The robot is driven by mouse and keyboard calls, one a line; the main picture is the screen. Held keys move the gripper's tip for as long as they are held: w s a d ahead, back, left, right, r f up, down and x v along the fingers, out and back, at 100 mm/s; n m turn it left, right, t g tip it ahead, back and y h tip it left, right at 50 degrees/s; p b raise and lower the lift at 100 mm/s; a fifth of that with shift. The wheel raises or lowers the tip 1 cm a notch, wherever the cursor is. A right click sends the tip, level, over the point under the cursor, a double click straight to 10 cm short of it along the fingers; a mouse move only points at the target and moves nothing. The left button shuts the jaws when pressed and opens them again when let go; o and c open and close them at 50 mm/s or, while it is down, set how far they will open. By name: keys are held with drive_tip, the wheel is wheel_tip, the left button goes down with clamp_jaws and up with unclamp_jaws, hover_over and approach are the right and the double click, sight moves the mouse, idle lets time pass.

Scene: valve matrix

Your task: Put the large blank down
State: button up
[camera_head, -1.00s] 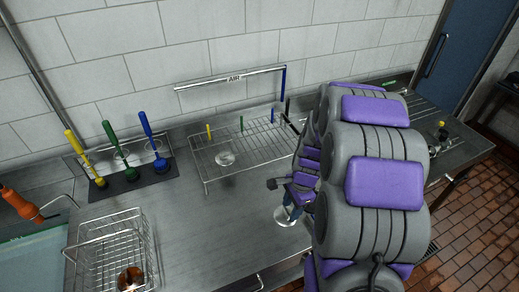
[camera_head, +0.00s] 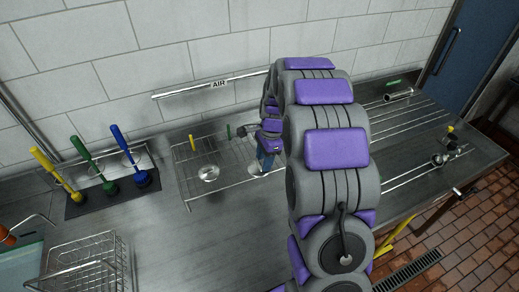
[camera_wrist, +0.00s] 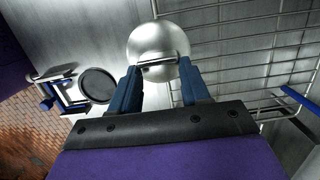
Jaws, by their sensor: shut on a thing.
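The large blank (camera_wrist: 158,38) is a round silver disc with a bar across its face. In the wrist view my gripper (camera_wrist: 160,72) is shut on that bar, with a blue finger at each side. In the head view my gripper (camera_head: 266,158) is over the right part of the wire rack (camera_head: 188,192), and the blank (camera_head: 256,170) shows partly below it. I cannot tell whether the blank touches the rack. The rack's wires also show in the wrist view (camera_wrist: 240,43). My arm hides the rack's right end.
Another silver disc (camera_head: 208,173) is on the rack, left of my gripper. Yellow (camera_head: 57,175), green (camera_head: 92,165) and blue (camera_head: 130,157) long-handled tools stand at left. A wire basket (camera_head: 85,265) is at front left. A dark-faced disc (camera_wrist: 97,85) shows in the wrist view.

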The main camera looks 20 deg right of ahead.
drive_tip(key=w+d, duration=0.1)
drive_tip(key=w, duration=0.1)
drive_tip(key=shift+w+d+f, duration=0.2)
drive_tip(key=shift+w+d, duration=0.15)
drive_tip(key=shift+w, duration=0.05)
drive_tip(key=w, duration=0.2)
drive_tip(key=w+a, duration=0.1)
drive_tip(key=w, duration=0.1)
drive_tip(key=shift+w+b, duration=0.1)
drive_tip(key=shift+b, duration=0.3)
drive_tip(key=shift+w+f, duration=0.1)
drive_tip(key=shift+w, duration=0.15)
drive_tip(key=shift+w+d+f, duration=0.1)
drive_tip(key=shift+w+d, duration=0.1)
drive_tip(key=shift+d, duration=0.4)
drive_tip(key=shift+w+d, duration=0.2)
drive_tip(key=shift+d, duration=0.35)
wheel_tip(320, 180, down, 3)
drive_tip(key=shift+a+f+b, duration=0.1)
drive_tip(key=shift+f+b, duration=0.1)
drive_tip(key=shift+b, duration=0.3)
drive_tip(key=shift+a+f, duration=0.1)
drive_tip(key=shift+a, duration=0.6)
